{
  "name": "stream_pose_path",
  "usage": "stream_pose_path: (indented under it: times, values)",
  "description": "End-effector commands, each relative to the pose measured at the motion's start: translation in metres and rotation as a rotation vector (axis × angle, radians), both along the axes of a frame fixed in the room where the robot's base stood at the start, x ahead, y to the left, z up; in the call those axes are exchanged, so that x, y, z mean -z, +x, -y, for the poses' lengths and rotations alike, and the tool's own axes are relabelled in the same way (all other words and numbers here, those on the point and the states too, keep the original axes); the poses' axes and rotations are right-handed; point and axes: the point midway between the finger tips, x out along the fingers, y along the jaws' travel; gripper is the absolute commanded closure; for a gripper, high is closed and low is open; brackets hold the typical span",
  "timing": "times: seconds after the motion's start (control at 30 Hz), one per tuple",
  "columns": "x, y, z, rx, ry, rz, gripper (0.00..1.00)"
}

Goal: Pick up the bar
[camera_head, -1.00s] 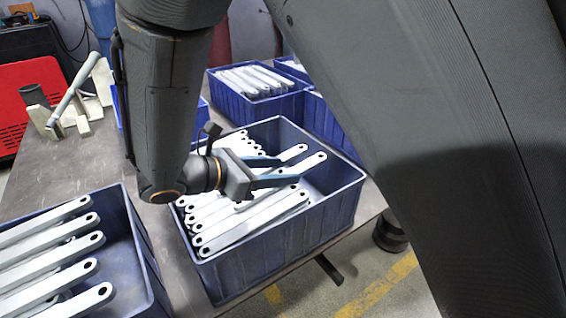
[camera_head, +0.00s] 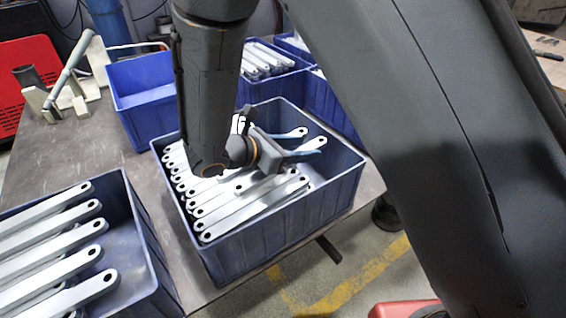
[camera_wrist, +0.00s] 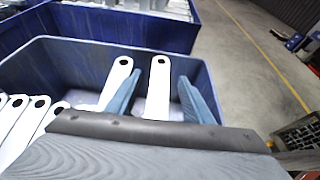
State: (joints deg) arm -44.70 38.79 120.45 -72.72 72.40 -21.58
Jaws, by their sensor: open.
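Several pale grey bars with a hole at the end lie in the middle blue crate (camera_head: 330,203). In the wrist view, one bar (camera_wrist: 158,92) lies between my two blue-grey fingers, with clear gaps on both sides. A second bar (camera_wrist: 116,84) lies just left of the left finger. My gripper (camera_head: 304,146) is over the right part of this crate, its fingers spread and empty. It also shows in the wrist view (camera_wrist: 160,78). The gripper body hides the near parts of the bars. I cannot tell how far the fingertips are above the bar.
Another blue crate (camera_head: 150,240) with bars stands at the left front. An empty blue crate (camera_head: 141,101) stands behind, and more crates with bars (camera_head: 285,89) stand at the back. Crate walls surround the fingers. A metal fixture (camera_head: 68,85) stands at the back left of the table.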

Motion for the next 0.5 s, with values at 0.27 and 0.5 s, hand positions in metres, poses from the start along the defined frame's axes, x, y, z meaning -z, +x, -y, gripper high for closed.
stream_pose_path:
  times: [0.27, 0.5]
  values:
    - [0.0001, -0.0001, -0.0003, 0.000, 0.000, 0.000, 0.78]
    - [-0.0003, -0.0001, -0.0005, -0.001, -0.001, 0.001, 1.00]
